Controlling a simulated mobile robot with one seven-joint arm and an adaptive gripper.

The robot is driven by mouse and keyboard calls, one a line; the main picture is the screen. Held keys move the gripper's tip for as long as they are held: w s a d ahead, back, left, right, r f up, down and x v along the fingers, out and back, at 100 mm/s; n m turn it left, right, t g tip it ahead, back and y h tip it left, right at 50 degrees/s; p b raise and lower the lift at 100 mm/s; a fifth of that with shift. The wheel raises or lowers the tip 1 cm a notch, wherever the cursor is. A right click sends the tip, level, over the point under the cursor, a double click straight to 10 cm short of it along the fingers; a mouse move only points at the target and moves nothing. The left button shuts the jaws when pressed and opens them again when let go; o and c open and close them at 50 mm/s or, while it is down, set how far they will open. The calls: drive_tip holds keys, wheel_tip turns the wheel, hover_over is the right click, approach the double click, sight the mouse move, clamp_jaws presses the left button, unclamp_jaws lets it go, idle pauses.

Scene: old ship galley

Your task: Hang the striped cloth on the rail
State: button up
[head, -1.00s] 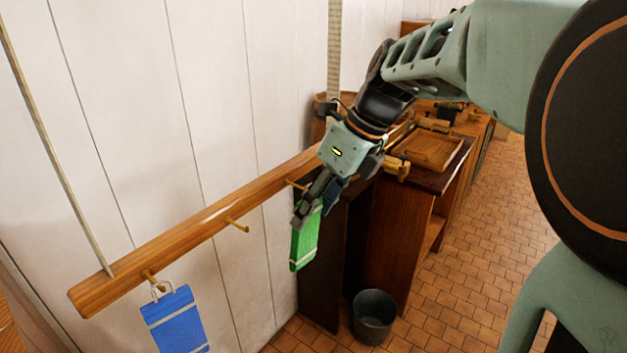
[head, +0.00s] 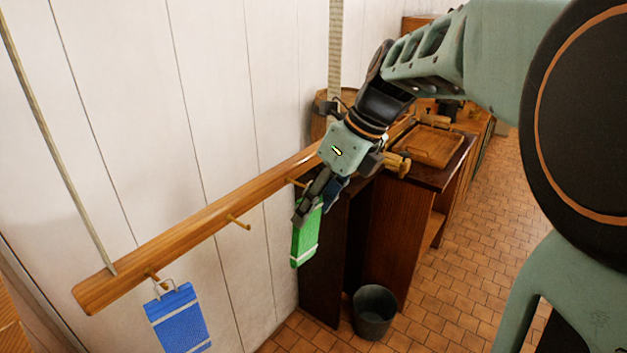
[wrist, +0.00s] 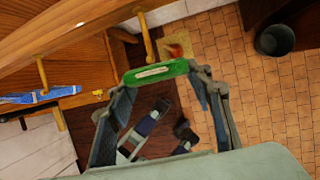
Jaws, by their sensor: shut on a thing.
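The green cloth with pale stripes (head: 306,238) hangs straight down from my gripper (head: 308,208), in front of the white wall. My gripper is shut on its top edge, which shows as a narrow green band between the fingers in the wrist view (wrist: 155,72). The wooden rail (head: 200,226) runs slantwise along the wall with several pegs. The far peg (head: 297,183) is just beside my gripper; in the wrist view this peg (wrist: 147,38) ends close to the green band. I cannot tell whether they touch. The cloth's loop is not clearly visible.
A blue cloth with pale stripes (head: 178,320) hangs by a wire loop on the near peg (head: 155,281). The middle peg (head: 238,223) is bare. A dark wooden counter (head: 385,225) stands behind my gripper, with a grey bucket (head: 374,312) on the tiled floor.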

drive_tip(key=shift+a, duration=0.1)
drive_tip(key=shift+w+a+p, duration=0.45)
drive_tip(key=shift+a+p, duration=0.1)
drive_tip(key=shift+a, duration=0.05)
drive_tip(key=shift+w+a+f+p, duration=0.2)
drive_tip(key=shift+f+p, duration=0.25)
drive_tip(key=shift+p, duration=0.05)
idle(1.0)
drive_tip(key=o, duration=1.2)
drive_tip(key=shift+o, duration=0.2)
